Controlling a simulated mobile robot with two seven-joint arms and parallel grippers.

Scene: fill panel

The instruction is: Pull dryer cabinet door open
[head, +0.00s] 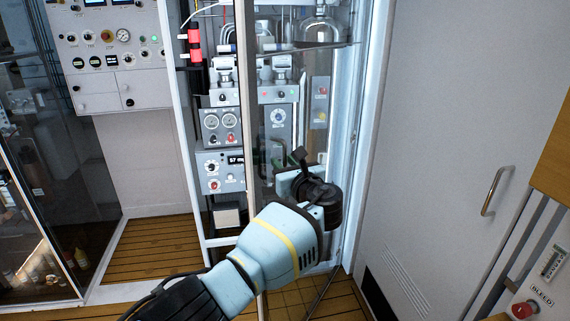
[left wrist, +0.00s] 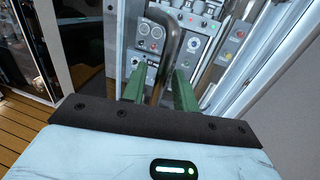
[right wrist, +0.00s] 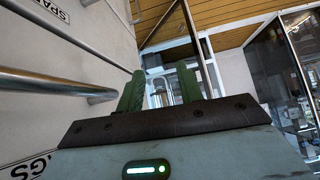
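The dryer cabinet (head: 180,130) is a tall pale-framed cabinet with gauges and instruments inside. Its glass door has a vertical metal edge (head: 250,120) that stands across the middle of the opening, so the door looks partly open. My left gripper (head: 284,160) is in front of the glass, partly hidden by its own wrist. In the left wrist view a brown metal door handle (left wrist: 167,55) runs between the green fingers of the gripper (left wrist: 158,88), with small gaps visible on both sides. My right gripper (right wrist: 160,90) is open and empty, away from the cabinet.
A white wall panel with a metal handle (head: 494,190) is on the right. A control panel (head: 110,55) and a dark glass case (head: 50,160) are on the left. Wooden flooring (head: 155,250) is clear between. Metal rails (right wrist: 55,82) run close beside my right gripper.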

